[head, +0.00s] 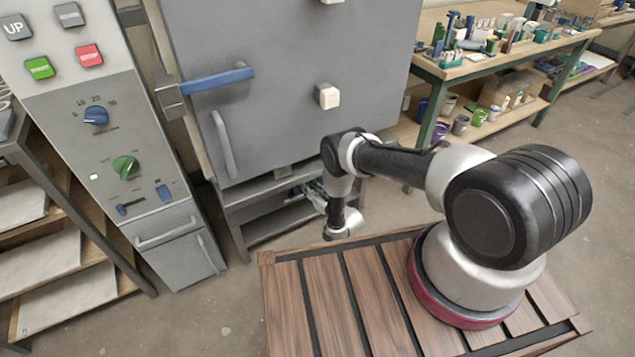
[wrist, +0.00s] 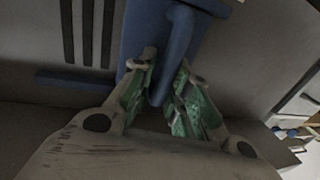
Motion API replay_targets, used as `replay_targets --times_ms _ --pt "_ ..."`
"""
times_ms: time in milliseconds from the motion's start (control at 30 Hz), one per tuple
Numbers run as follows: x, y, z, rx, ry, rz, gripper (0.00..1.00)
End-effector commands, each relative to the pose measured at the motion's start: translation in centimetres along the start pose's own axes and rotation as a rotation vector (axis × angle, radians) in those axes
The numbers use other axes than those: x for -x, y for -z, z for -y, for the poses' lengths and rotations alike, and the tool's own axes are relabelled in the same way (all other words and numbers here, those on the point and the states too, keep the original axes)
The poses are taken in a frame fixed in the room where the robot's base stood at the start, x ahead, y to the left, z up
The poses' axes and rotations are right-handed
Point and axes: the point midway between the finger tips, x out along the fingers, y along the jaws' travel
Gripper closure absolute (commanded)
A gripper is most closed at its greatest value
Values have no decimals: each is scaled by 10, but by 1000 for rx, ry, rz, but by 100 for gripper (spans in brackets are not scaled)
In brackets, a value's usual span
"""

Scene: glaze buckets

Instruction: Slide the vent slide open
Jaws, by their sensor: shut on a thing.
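The vent slide (wrist: 146,28) shows in the wrist view as a blue plate on a grey surface, with a blue handle (wrist: 178,42) standing out from it. My gripper (wrist: 163,78) has its green-padded fingers on both sides of the handle and is shut on it. Several dark vent slots (wrist: 88,32) lie uncovered to the left of the plate. In the head view my gripper (head: 312,194) reaches low beneath the kiln door's lower edge. The vent slide cannot be made out there.
The grey kiln door (head: 290,110) has a blue latch handle (head: 217,80). A control panel (head: 100,130) stands at its left, beside shelves (head: 60,250). A workbench (head: 500,62) with many small items is at the back right. The floor at the lower left is clear.

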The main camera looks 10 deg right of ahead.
Motion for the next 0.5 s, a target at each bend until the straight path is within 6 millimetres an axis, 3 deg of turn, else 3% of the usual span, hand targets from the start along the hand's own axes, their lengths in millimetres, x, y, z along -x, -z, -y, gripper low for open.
replay_targets --times_ms 300,333,400,500 --pt "-1 0 4 2 1 -1 100" --pt "-1 0 4 2 1 -1 80" --pt "-1 0 4 1 1 -1 68" --pt "-1 0 4 1 0 -1 65"
